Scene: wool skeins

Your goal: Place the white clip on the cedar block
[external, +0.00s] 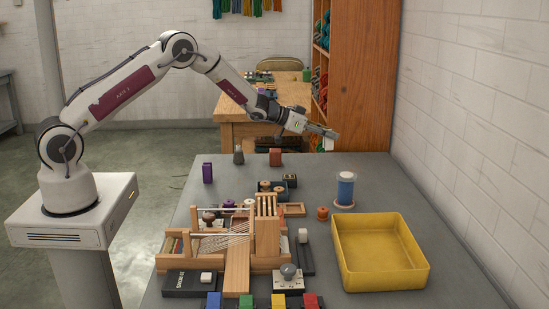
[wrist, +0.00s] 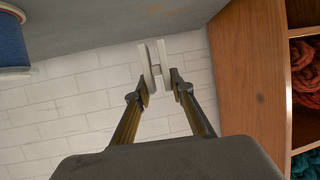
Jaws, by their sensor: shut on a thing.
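My gripper (external: 326,132) is raised above the far right part of the grey table. In the wrist view, my gripper (wrist: 161,88) is shut on the white clip (wrist: 156,62), which has two pale plates joined by a small grey middle piece. In the external view the white clip (external: 328,144) hangs just below the fingertips, small and partly hidden. A reddish-brown block (external: 275,157), which looks like the cedar block, stands near the table's far edge, left of and below my gripper in the picture. Nothing shows on top of it.
A grey weight (external: 239,156) and a purple block (external: 207,173) stand left of the reddish block. A blue spool (external: 345,187) and a yellow tray (external: 345,265) are at the right. A wooden loom (external: 265,235) fills the middle. A wool shelf (external: 355,75) stands behind.

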